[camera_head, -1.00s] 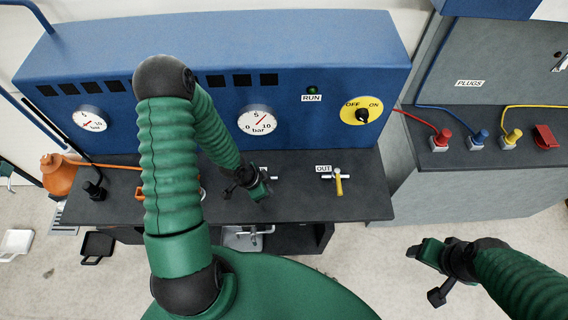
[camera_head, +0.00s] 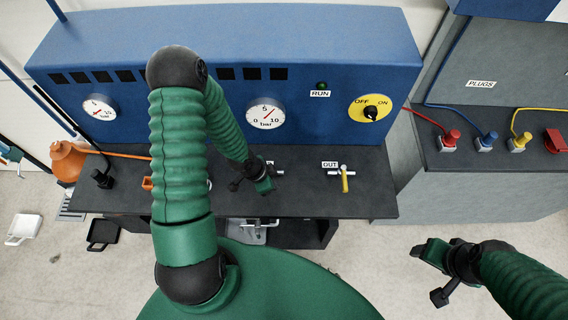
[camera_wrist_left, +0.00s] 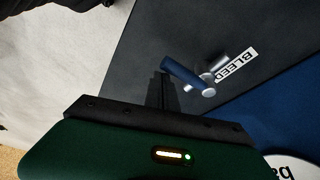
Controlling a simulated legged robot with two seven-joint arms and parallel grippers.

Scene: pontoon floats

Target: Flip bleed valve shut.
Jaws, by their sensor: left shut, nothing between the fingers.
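The bleed valve shows in the left wrist view as a blue lever (camera_wrist_left: 185,75) on a silver pipe, beside a white BLEED label (camera_wrist_left: 237,65). My left gripper (camera_wrist_left: 163,88) is shut and empty, its dark fingertips close beside the lever's free end. I cannot tell whether they touch. In the head view my left gripper (camera_head: 265,184) is over the bench and hides most of the valve; only a silver pipe end (camera_head: 280,172) shows to its right. My right gripper (camera_head: 430,251) hangs over the floor at right, away from the bench; its jaw opening is unclear.
An OUT valve with a yellow lever (camera_head: 345,180) stands to the right on the dark bench (camera_head: 375,190). Behind rises a blue panel with a pressure gauge (camera_head: 266,114) and a yellow OFF/ON dial (camera_head: 370,108). An orange flask (camera_head: 68,162) is at left.

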